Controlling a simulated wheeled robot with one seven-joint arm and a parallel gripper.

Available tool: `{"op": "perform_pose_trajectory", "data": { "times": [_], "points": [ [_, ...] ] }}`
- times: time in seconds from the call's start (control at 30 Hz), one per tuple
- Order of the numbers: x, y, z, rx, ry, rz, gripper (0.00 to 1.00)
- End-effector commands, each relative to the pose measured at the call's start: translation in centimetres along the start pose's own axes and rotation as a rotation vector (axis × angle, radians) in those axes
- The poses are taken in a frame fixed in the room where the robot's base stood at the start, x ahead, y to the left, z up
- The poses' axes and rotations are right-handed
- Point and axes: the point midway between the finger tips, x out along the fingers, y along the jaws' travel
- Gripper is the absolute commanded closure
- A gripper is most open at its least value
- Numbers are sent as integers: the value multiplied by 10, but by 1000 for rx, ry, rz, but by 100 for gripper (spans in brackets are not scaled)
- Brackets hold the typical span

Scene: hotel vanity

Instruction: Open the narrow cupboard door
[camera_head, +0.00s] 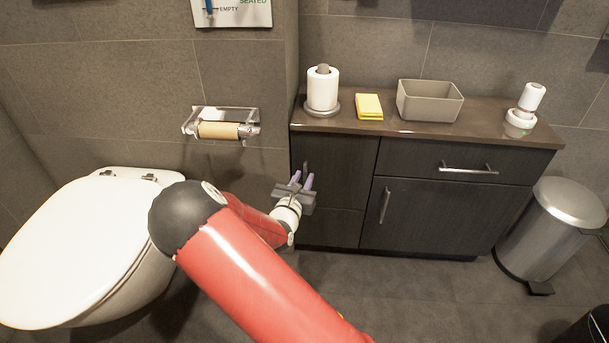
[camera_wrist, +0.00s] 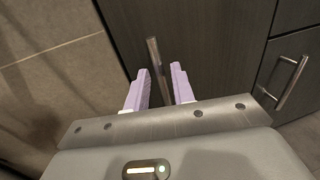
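The narrow cupboard door (camera_head: 345,165) is the dark left part of the vanity, and it looks shut. Its upright bar handle (camera_head: 305,168) is near the door's left edge, partly hidden behind my gripper. My gripper (camera_head: 302,179) is in front of this door with its lilac fingers apart. In the wrist view, the narrow door (camera_wrist: 205,50) fills the middle. The bar handle (camera_wrist: 153,52) shows between and beyond the open fingers of my gripper (camera_wrist: 160,71), with a gap on each side. I cannot tell how deep the handle sits between them.
A wider door with its own bar handle (camera_head: 384,206) and a drawer with a handle (camera_head: 468,170) are to the right. The countertop (camera_head: 400,128) holds a paper roll, yellow cloth, grey bin and dispenser. A toilet (camera_head: 75,240) is left; a metal bin (camera_head: 550,230) is right.

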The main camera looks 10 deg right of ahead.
Motion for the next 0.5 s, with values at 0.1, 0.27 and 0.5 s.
{"op": "perform_pose_trajectory", "data": {
  "times": [0.1,0.27,0.5],
  "points": [
    [15,0,0,0,0,-1,75],
    [23,0,0,1,0,-1,75],
    [24,0,0,2,1,-1,75]
  ]
}}
